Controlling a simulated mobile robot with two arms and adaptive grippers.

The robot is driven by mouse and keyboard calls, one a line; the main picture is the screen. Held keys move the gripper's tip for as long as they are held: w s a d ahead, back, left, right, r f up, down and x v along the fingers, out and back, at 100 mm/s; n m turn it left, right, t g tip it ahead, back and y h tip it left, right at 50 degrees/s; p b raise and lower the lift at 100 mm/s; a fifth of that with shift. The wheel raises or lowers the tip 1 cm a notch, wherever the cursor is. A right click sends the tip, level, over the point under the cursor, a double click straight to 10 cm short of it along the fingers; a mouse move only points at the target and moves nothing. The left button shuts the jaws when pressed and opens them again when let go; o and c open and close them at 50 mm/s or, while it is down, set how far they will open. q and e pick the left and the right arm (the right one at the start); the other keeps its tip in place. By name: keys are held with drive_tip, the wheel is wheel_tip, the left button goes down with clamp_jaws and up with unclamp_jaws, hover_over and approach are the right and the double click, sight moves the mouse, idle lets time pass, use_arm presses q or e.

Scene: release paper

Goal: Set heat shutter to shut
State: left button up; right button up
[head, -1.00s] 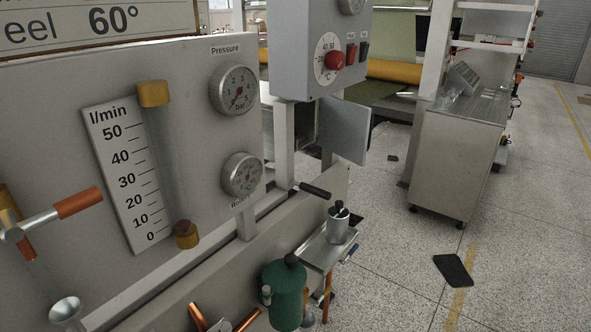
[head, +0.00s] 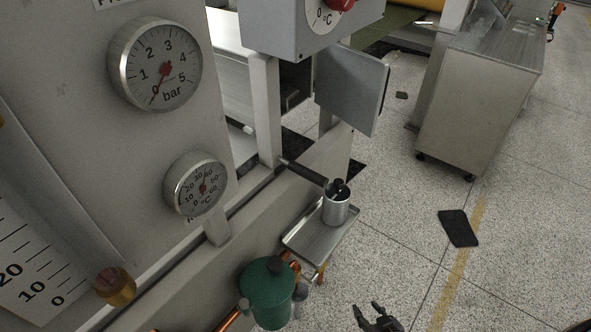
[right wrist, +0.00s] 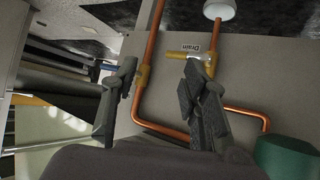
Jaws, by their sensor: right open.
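A flat grey metal plate (head: 350,88) stands out at an angle beside a dark opening below the grey control box in the head view. It may be the heat shutter; no label on it is readable. A bar with a black grip (head: 304,172) sticks out to the right from the panel's lower rail; I cannot tell whether it works the shutter. My right gripper (head: 375,318) shows at the bottom edge of the head view, below and right of the bar, apart from it. In the right wrist view the gripper (right wrist: 160,68) is open and empty, before copper pipes. My left gripper is out of view.
A metal cup (head: 336,210) stands on a small tray (head: 318,240) under the black grip. A green pot (head: 268,290) is below. The wrist view shows a copper pipe (right wrist: 148,75) and a "Drain" valve handle (right wrist: 190,55). Open floor (head: 400,240) lies to the right.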

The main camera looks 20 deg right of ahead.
sight(307, 174)
drive_tip(key=w+d+r+n+t+y, duration=0.1)
drive_tip(key=w+r+t, duration=0.15)
drive_tip(key=r, duration=0.45)
drive_tip(key=w+r+t+y+p, duration=0.1)
drive_tip(key=w+r, duration=0.3)
drive_tip(key=r, duration=0.3)
drive_tip(key=w+d+r+n+t+y, duration=0.1)
drive_tip(key=w+r+t+y, duration=0.15)
drive_tip(key=r, duration=0.35)
drive_tip(key=a+r+n+g+y+p, duration=0.1)
drive_tip(key=a+r+n+y, duration=0.2)
drive_tip(key=r, duration=0.7)
drive_tip(key=a+r+n+g+y, duration=0.2)
drive_tip(key=r+n+y, duration=0.15)
drive_tip(key=r, duration=0.65)
drive_tip(key=x, duration=0.5)
drive_tip(key=p+x, duration=0.1)
drive_tip(key=x, duration=0.5)
drive_tip(key=p+x, duration=0.1)
drive_tip(key=x, duration=0.5)
drive_tip(key=shift+w+d+f, duration=0.2)
drive_tip(key=shift+w, duration=0.3)
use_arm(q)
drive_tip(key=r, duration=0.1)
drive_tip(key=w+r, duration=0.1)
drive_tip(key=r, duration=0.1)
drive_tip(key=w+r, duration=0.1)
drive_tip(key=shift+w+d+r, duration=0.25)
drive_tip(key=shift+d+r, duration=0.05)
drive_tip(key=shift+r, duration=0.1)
